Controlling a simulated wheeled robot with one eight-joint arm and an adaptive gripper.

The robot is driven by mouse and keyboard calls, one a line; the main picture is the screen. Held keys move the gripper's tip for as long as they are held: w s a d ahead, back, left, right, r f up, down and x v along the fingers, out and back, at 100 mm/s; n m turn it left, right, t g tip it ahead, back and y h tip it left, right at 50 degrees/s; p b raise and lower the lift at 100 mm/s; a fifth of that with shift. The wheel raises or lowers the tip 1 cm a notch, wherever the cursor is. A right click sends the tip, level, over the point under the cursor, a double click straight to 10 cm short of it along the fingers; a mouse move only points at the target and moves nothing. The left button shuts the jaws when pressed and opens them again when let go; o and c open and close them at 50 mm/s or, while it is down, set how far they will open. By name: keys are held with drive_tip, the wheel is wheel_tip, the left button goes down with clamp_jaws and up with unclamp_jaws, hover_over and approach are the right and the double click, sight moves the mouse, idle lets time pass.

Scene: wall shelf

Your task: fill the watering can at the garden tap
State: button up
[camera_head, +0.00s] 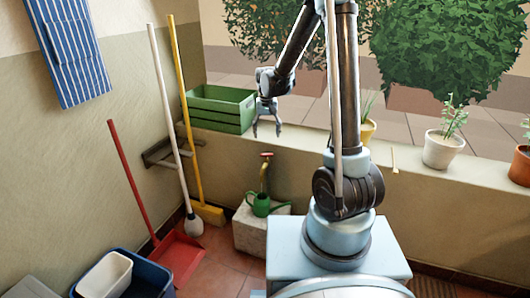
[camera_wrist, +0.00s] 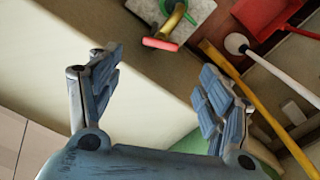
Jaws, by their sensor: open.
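The green watering can (camera_head: 261,208) stands upright on a pale stone block (camera_head: 250,237) by the low wall. The brass garden tap (camera_head: 264,178) with its red handle (camera_head: 266,155) is directly above the can. In the wrist view the red handle (camera_wrist: 160,44) and brass pipe (camera_wrist: 174,19) show near the top edge. The can (camera_wrist: 168,8) is cut off there and partly hidden by the tap. My gripper (camera_head: 267,134) is open and empty, pointing down above the wall top, higher than the tap and apart from it. Its two spread fingers also show in the wrist view (camera_wrist: 158,64). Water flow cannot be made out.
A green crate (camera_head: 222,117) sits on the wall left of my gripper. A white-handled mop (camera_head: 166,95), yellow broom (camera_head: 183,95) and red dustpan (camera_head: 177,254) stand in the left corner. A blue bin (camera_head: 152,279) is front left. Potted plants (camera_head: 439,150) line the wall at right.

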sight(267, 156)
wheel_tip(267, 156, down, 10)
drive_tip(key=shift+f, duration=0.1)
idle(0.4)
drive_tip(key=c, duration=1.1)
